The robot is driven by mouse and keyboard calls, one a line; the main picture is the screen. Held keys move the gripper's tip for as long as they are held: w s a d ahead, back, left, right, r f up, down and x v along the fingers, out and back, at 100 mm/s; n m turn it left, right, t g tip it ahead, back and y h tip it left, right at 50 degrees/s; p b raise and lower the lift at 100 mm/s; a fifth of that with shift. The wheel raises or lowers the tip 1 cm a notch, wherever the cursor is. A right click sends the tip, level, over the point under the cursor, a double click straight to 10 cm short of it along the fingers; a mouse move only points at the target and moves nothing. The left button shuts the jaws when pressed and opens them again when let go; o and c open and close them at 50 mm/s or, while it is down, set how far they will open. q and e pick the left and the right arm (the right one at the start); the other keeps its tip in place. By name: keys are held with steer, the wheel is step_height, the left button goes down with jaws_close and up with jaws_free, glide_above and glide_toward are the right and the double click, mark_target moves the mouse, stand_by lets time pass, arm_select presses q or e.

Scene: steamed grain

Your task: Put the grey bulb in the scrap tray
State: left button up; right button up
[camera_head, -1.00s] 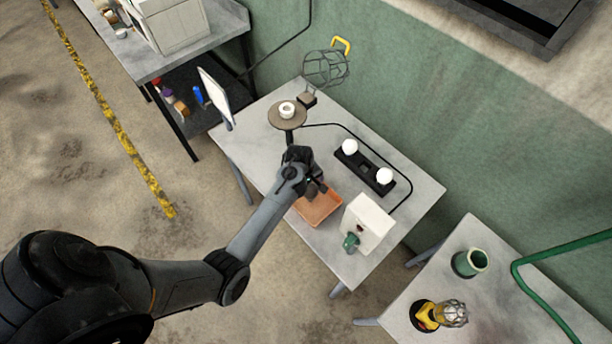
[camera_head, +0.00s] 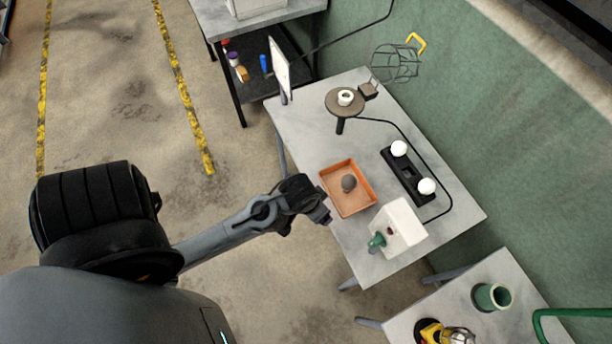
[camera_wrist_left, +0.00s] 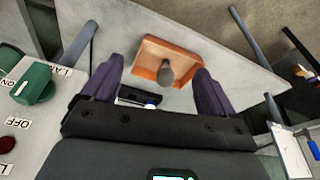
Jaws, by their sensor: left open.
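The grey bulb (camera_head: 349,183) lies inside the orange scrap tray (camera_head: 337,206) on the grey table. In the left wrist view the grey bulb (camera_wrist_left: 166,74) shows in the orange tray (camera_wrist_left: 148,50), beyond my fingertips. My left gripper (camera_head: 324,214) is at the tray's near left edge in the head view, clear of the bulb. In the left wrist view its two purple-grey fingers (camera_wrist_left: 158,84) are spread apart with nothing between them. My right gripper is not in view.
A white switch box (camera_head: 403,228) with a green knob (camera_head: 377,241) stands just right of the tray. A black holder (camera_head: 408,172) with two white bulbs (camera_head: 399,148) lies behind it. A round stand (camera_head: 345,102) with a white ring and a wire cage (camera_head: 396,63) are farther back.

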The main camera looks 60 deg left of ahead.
arm_select(q)
steer(key=s+d+r+m, duration=0.3)
steer(key=s, duration=0.2)
steer(key=shift+s+d+r+m+h, duration=0.2)
steer(key=shift+d+r+m+h, duration=0.1)
steer(key=shift+d+r+m, duration=0.1)
